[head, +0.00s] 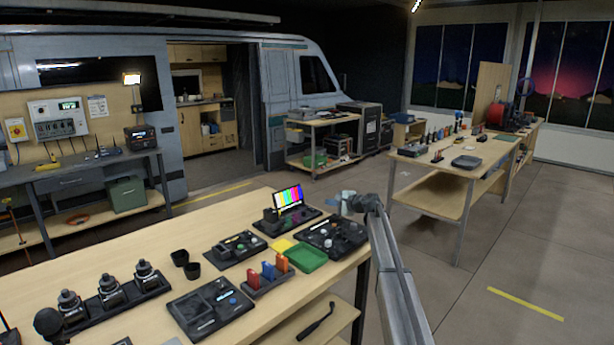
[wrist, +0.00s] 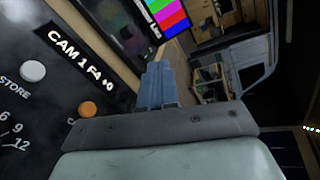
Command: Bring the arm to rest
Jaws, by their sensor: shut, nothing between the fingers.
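My gripper (wrist: 160,85) shows in the wrist view with its two blue-grey fingers together and nothing between them. In the head view my gripper (head: 347,197) is at the right end of the near wooden table, by the black control panel (head: 332,236). Its fingers are small there and point left, toward the colour-bar monitor (head: 288,197). In the wrist view the control panel (wrist: 50,100) fills the left side, with a white knob and an orange knob. I cannot tell the exact gap between the fingers and the panel.
A second table (head: 440,165) stands at the right. The grey floor (head: 480,270) right of my arm is clear.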

